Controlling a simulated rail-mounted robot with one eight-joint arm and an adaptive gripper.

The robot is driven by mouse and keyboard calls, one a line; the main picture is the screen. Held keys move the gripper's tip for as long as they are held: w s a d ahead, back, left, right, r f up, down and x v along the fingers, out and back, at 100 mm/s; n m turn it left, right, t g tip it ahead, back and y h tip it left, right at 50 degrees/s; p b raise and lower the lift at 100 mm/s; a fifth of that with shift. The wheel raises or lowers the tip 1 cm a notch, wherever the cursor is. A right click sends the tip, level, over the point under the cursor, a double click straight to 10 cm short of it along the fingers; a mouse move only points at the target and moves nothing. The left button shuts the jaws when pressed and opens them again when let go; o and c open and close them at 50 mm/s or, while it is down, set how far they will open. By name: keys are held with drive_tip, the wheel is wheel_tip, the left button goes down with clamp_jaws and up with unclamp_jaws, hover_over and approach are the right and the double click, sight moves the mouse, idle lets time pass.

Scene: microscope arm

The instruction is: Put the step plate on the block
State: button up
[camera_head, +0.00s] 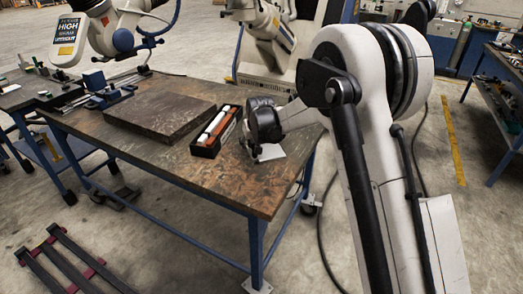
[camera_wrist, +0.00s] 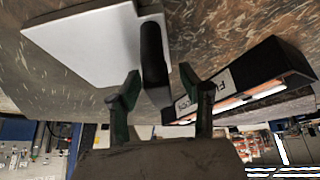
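A thin pale grey plate, which looks like the step plate (camera_head: 268,152), lies on the table beside my gripper (camera_head: 253,146). In the wrist view the plate (camera_wrist: 85,45) fills the upper left, and an upright-looking dark rounded handle (camera_wrist: 153,58) stands at its right edge. The two green fingers of my gripper (camera_wrist: 158,80) are spread apart, with the handle showing between them; I cannot tell whether either touches it. A broad dark brown slab, probably the block (camera_head: 160,105), lies flat on the table to the left. My arm partly hides the plate in the head view.
A black box (camera_head: 206,146) with white and reddish-brown bars stands between slab and plate; it shows close to the right finger in the wrist view (camera_wrist: 262,68). Blue fixtures (camera_head: 108,92) stand at the table's left. The table (camera_head: 190,176) front is bare.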

drive_tip(key=shift+w+a+f, duration=0.1)
drive_tip(key=shift+w+f, duration=0.1)
drive_tip(key=shift+f, duration=0.25)
drive_tip(key=shift+c, duration=0.3)
clamp_jaws()
drive_tip(key=shift+r, duration=0.2)
